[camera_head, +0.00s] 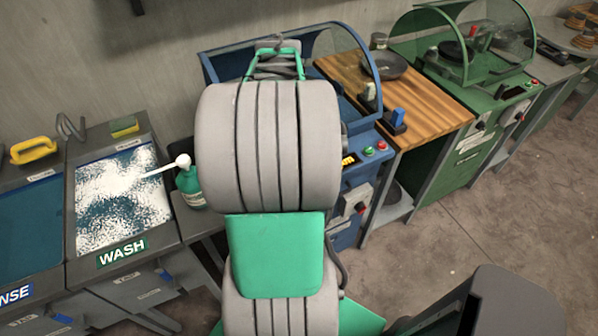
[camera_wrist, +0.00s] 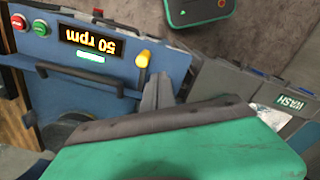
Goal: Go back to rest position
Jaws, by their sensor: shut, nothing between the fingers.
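My gripper (camera_wrist: 158,88) shows in the wrist view as a narrow grey pair of fingers, closed and empty. It is in front of the blue machine's panel, close by a yellow-tipped lever (camera_wrist: 143,60); I cannot tell whether they touch. The blue machine (camera_wrist: 105,75) has a lit display (camera_wrist: 92,42) reading 50 rpm, upside down in this view. In the head view, my large grey and green arm covers the middle of the blue machine (camera_head: 362,175) and hides the fingers and most of its inside.
At left are the wash basin (camera_head: 82,205) full of foam, a yellow-handled tool (camera_head: 33,149) and a green bottle (camera_head: 189,186). At right, a wooden table (camera_head: 425,103) holds a dark pan (camera_head: 380,66), beside a green machine (camera_head: 470,92).

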